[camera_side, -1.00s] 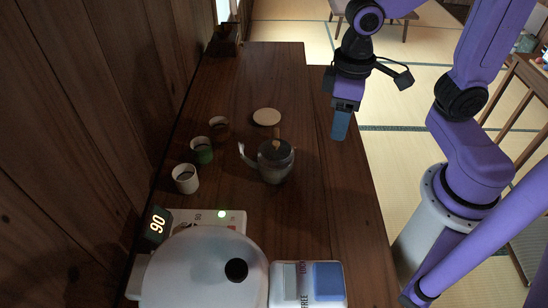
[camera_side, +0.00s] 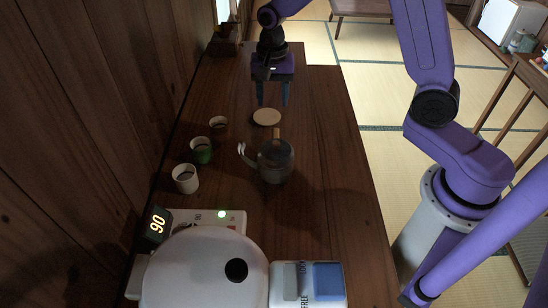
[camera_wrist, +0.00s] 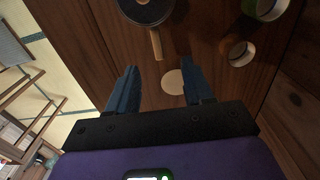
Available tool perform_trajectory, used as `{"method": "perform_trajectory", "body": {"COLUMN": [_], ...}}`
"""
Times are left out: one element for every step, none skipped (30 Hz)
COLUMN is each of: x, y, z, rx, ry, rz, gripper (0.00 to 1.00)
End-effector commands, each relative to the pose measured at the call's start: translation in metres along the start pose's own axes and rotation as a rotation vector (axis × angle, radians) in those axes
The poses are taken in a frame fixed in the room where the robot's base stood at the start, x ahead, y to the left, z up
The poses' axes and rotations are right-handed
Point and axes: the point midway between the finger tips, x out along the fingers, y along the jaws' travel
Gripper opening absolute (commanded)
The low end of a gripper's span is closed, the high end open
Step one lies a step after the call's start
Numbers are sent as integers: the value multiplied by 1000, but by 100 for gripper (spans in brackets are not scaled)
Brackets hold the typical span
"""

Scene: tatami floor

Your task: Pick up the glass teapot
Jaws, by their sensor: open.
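The glass teapot (camera_side: 274,160) stands upright on the wooden table, dark and see-through, with a spout at the left and a wooden handle (camera_side: 276,133) sticking out toward the back. In the wrist view its round dark top (camera_wrist: 147,10) is at the upper edge, partly cut off, with the wooden handle (camera_wrist: 156,44) pointing down toward my fingers. My gripper (camera_side: 272,103) is open and empty, fingers pointing down above the table behind the teapot and the round coaster. In the wrist view my two blue fingers (camera_wrist: 157,84) are apart, short of the handle.
A round pale coaster (camera_side: 267,117) lies behind the teapot. Several cups, including a green one (camera_side: 201,150) and a white one (camera_side: 185,178), stand left of it. A white kettle-like appliance (camera_side: 205,268) and a blue-and-grey box (camera_side: 308,284) are at the front. The table's right side is clear.

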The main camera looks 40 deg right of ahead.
Motion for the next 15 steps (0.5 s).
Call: {"method": "perform_trajectory", "body": {"x": [6, 10, 16, 21, 27, 35, 40, 46, 54, 59, 64, 72, 77, 82, 89], "y": [1, 1, 1, 1, 2, 2, 2, 2, 2, 2, 2, 2, 2, 2, 2], "z": [0, 0, 0, 0, 0, 0, 0, 0, 0, 0, 0, 0, 0, 0, 0], "rx": [3, 4, 3, 2, 2, 2, 2, 2, 1, 1, 1, 2, 2, 1, 0], "ry": [-2, -2, -3, -3, -3, -3, -3, -3, -3, -3, -3, -3, -3, -3, -3], "rz": [4, 4, 6, 6, 6, 6, 7, 7, 6, 7, 6, 6, 6, 6, 6], "gripper": [51, 51, 51, 51, 51, 51, 51, 51, 51, 51, 51, 51, 51, 51, 51]}}
